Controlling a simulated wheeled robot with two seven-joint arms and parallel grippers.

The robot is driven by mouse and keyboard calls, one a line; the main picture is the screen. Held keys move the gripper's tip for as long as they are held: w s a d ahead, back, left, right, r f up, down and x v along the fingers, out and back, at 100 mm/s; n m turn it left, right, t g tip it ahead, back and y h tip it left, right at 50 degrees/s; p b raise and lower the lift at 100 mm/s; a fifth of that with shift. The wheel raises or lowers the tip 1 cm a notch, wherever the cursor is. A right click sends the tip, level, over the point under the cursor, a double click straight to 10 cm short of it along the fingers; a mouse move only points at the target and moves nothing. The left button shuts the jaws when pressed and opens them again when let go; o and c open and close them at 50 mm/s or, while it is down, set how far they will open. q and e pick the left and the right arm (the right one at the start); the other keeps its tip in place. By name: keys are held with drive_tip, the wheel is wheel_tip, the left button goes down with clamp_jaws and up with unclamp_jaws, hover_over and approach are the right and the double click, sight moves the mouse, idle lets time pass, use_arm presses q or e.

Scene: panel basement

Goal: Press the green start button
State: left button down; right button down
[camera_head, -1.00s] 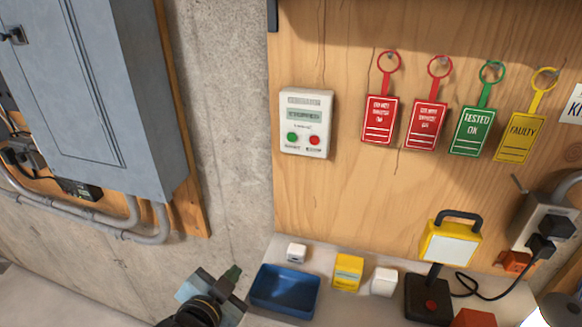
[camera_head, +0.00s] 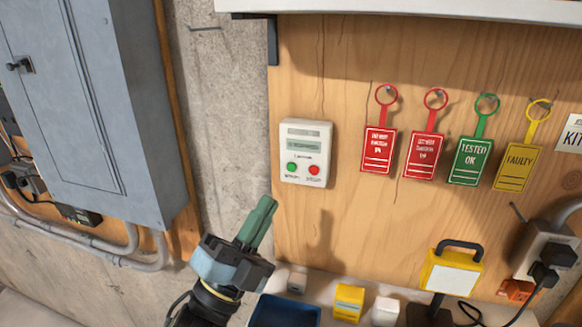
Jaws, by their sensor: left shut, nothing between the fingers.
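The green start button (camera_head: 292,167) is a small round button on the lower left of a white control box (camera_head: 305,132). The box is fixed to the wooden panel and has a red button (camera_head: 314,170) to the right of the green one. My left gripper (camera_head: 267,203) is shut and empty, with green fingers pointing up and to the right. Its fingertips show below and to the left of the green button, apart from it in the picture. My right gripper is not in view.
A grey electrical cabinet (camera_head: 95,100) is at the left. Red, green and yellow tags (camera_head: 468,160) hang right of the box. Below are a blue bin (camera_head: 284,312), a yellow box (camera_head: 348,301) and a yellow work lamp (camera_head: 452,271). A shelf edge (camera_head: 420,8) crosses the top.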

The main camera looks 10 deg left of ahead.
sight(291, 167)
use_arm(q)
drive_tip(key=shift+w, duration=0.1)
drive_tip(key=w+b, duration=0.1)
drive_tip(key=w, duration=0.7)
drive_tip(key=shift+w+d, duration=0.15)
drive_tip(key=shift+w, duration=0.2)
idle(1.8)
drive_tip(key=shift+w+b, duration=0.35)
drive_tip(key=shift+w, duration=0.05)
drive_tip(key=shift+w, duration=0.35)
idle(0.5)
drive_tip(key=shift+s, duration=0.8)
